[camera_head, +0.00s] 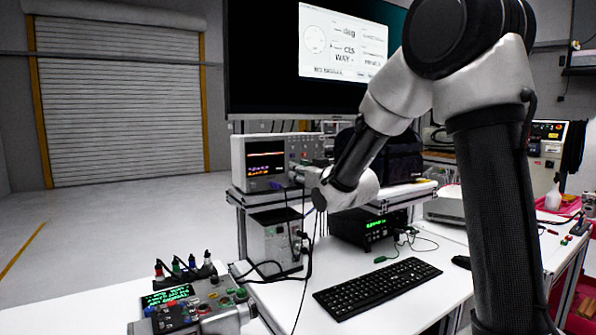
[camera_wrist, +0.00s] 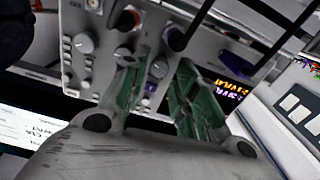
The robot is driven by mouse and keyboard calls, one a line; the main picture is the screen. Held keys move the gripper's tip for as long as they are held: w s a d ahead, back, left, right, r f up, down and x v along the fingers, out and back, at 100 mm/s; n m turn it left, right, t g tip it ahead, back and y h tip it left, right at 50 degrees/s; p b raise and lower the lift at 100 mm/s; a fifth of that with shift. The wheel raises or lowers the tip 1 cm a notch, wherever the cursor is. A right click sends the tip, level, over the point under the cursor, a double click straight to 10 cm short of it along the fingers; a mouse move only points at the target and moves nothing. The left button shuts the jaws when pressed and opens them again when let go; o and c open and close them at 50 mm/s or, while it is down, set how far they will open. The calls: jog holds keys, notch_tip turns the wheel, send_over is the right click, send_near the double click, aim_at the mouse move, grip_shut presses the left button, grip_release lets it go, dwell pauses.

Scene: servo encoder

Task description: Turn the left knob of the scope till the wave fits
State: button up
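The scope (camera_head: 262,157) is a pale box on a raised shelf, with a dark screen at its left and knobs at its right. In the wrist view the scope's panel (camera_wrist: 103,72) appears turned over, with the screen (camera_wrist: 210,92) at right showing orange and purple traces. The knob nearest the screen (camera_wrist: 159,69), grey, looks like the left knob. It shows between the green fingers of my gripper (camera_wrist: 158,62). The fingers are apart; I cannot tell whether they touch the knob. Other knobs (camera_wrist: 83,43) lie further left. In the head view my gripper (camera_head: 308,176) is small and close to the scope's right side.
A power supply (camera_head: 275,240) stands under the shelf, with a black unit (camera_head: 368,229) beside it. Dark cables hang near my gripper. A keyboard (camera_head: 377,288) lies on the white bench. A large monitor (camera_head: 262,60) is behind. A control box (camera_head: 200,305) sits at front left.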

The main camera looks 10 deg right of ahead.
jog(key=shift+x, duration=0.8)
grip_shut()
jog(key=shift+n, duration=0.7)
grip_release()
jog(key=shift+s, duration=0.1)
